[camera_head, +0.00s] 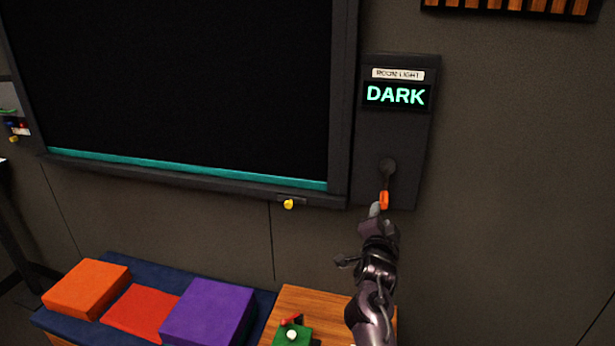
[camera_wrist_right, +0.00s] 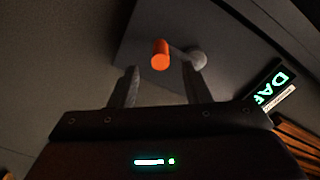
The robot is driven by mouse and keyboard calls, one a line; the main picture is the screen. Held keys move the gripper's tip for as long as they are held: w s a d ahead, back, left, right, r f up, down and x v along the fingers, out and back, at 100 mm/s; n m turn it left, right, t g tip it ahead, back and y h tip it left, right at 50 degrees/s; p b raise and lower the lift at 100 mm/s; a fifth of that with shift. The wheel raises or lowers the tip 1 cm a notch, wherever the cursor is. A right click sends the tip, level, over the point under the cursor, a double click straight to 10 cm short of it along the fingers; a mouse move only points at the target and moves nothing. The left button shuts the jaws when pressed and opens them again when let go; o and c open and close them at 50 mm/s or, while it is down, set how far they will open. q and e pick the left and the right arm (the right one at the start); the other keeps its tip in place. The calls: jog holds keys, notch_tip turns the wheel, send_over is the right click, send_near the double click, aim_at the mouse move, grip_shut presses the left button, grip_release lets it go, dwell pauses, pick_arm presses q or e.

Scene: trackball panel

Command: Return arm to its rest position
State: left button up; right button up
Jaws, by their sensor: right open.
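My right arm reaches up from the bottom of the head view. My right gripper (camera_head: 378,208) is just below the orange-tipped lever (camera_head: 384,199) of the room light panel (camera_head: 425,150). In the right wrist view the two fingers of my right gripper (camera_wrist_right: 160,85) are apart with nothing between them. The orange lever tip (camera_wrist_right: 160,54) shows beyond the fingertips; I cannot tell whether a finger touches it. The lever points down from its round pivot. The panel display (camera_head: 396,95) reads DARK. My left gripper is not in view.
A large dark screen (camera_head: 180,80) with a teal lower strip hangs left of the panel. Below are orange, red and purple blocks (camera_head: 207,310) on a blue surface and a wooden box top (camera_head: 312,302) with a green item (camera_head: 292,336). The wall at right is clear.

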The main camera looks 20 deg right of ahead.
jog(key=s+a+f+n+g+y, duration=0.35)
jog(key=s+a+f+n, duration=0.2)
jog(key=s, duration=0.25)
jog(key=s+a+f+n+g+y, duration=0.2)
jog(key=s+a+f+n+y, duration=0.3)
jog(key=s+f+n, duration=0.2)
jog(key=s+a+f+n+g, duration=0.2)
jog(key=s+a+n+g, duration=0.15)
jog(key=s, duration=0.65)
jog(key=s+a+f+n+g, duration=0.2)
jog(key=s+a+n+g, duration=0.15)
jog(key=s, duration=0.55)
notch_tip(320, 180, down, 27)
jog(key=s, duration=0.1)
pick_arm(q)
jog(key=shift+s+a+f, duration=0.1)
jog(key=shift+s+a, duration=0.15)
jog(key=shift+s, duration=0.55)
pick_arm(e)
jog(key=s+d+f+g, duration=0.1)
jog(key=s+d+f, duration=0.1)
jog(key=s+f, duration=0.8)
jog(key=s+d+f+g, duration=0.1)
jog(key=s+d+f, duration=0.1)
jog(key=s+f, duration=0.8)
jog(key=shift+s+y, duration=0.35)
jog(key=shift+s, duration=0.05)
